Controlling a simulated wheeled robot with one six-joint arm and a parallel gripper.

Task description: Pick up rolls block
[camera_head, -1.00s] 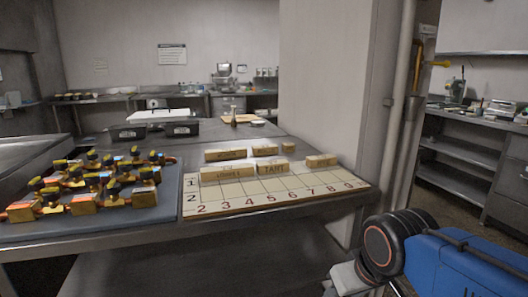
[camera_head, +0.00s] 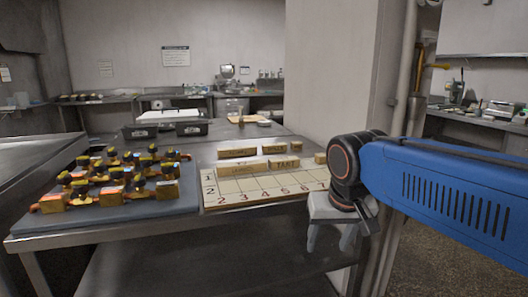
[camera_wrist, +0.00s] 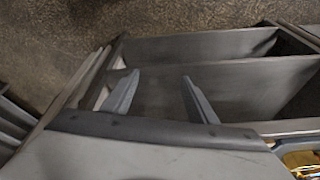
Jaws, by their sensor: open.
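Several tan labelled blocks stand on and behind a numbered board (camera_head: 262,192) on the metal table. A long front block (camera_head: 240,171) has a label too blurred to read surely. Right of it is a block reading TART (camera_head: 283,163). Two more blocks stand behind, a left one (camera_head: 237,153) and a right one (camera_head: 273,149). I cannot tell which is the rolls block. My gripper (camera_head: 330,238) is open and empty, pointing down at the table's front right, before the board. Its fingers also show in the wrist view (camera_wrist: 160,97), with no block between them.
A dark mat (camera_head: 120,221) with several brass pieces (camera_head: 110,180) lies left of the board. A wall pillar (camera_head: 335,80) rises behind. Black trays (camera_head: 165,129) stand at the table's back.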

